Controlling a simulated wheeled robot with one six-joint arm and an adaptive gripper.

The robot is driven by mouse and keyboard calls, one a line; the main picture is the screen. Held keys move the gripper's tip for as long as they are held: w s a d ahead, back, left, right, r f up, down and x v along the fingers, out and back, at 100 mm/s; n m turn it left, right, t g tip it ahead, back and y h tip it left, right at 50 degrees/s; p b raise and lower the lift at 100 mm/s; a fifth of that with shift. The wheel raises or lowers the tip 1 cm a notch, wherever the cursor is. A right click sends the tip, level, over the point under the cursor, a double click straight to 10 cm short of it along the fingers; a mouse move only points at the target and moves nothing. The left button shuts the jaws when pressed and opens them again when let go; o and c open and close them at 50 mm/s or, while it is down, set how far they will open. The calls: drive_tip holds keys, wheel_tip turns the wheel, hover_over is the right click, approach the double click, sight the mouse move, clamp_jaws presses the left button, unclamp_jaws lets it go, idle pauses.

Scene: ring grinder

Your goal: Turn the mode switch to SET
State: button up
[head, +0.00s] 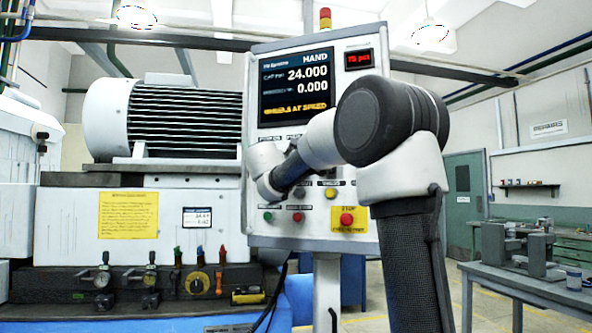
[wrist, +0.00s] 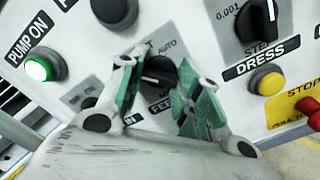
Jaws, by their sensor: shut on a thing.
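The mode switch (wrist: 158,72) is a black rotary knob on the white control panel. In the wrist view, part of the word AUTO shows at its upper right and a lone T at its upper left; the rest of its legend is covered. My gripper (wrist: 160,88) has its green-padded fingers on either side of this knob and is shut on it. The fingers hide parts of the knob, and I cannot tell exactly which way it points. In the head view my arm hides the knob and the fingers.
Close around are the lit green PUMP ON button (wrist: 38,68), the black STEP knob (wrist: 258,18), the yellow DRESS button (wrist: 267,81) and the red STOP button (head: 347,219). The panel's screen (head: 296,86) reads HAND and WHEELS AT SPEED. A workbench (head: 520,279) stands at right.

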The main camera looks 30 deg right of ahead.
drive_tip(key=shift+f+m, duration=0.1)
drive_tip(key=shift+m, duration=3.9)
drive_tip(key=o, duration=1)
drive_tip(key=v, duration=1.2)
